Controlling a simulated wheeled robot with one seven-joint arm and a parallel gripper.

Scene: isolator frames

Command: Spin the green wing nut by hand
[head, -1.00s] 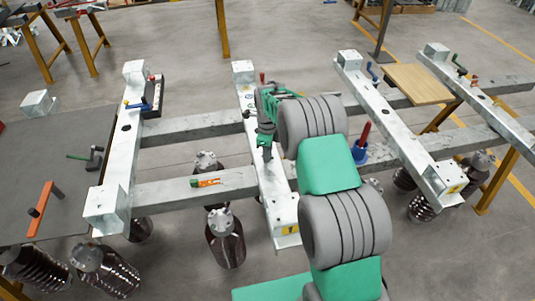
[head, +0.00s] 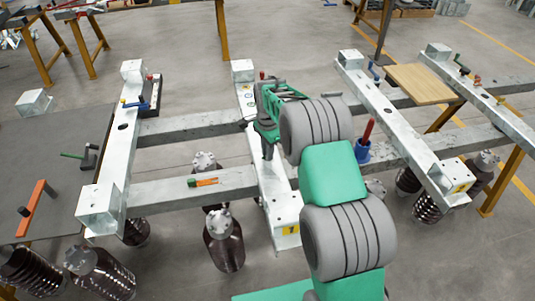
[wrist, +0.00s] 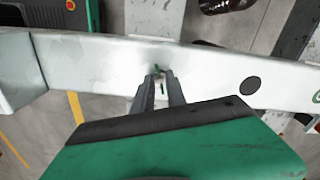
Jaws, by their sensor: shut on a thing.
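The green wing nut shows as a small green piece (wrist: 159,70) at the tips of my fingers in the wrist view, against the pale galvanized crossbeam (wrist: 205,75). My gripper (wrist: 162,80) is shut on it, and the fingers hide most of the nut and its stud. In the head view my gripper (head: 268,154) points down onto the middle crossbeam (head: 283,212). The nut cannot be made out there.
An orange-and-green tool (head: 205,181) lies on the near rail to the left. A blue cup with a red-handled tool (head: 362,151) stands to the right of my arm. A wooden board (head: 420,84) lies further right. Dark ribbed insulators (head: 224,245) hang below the frame.

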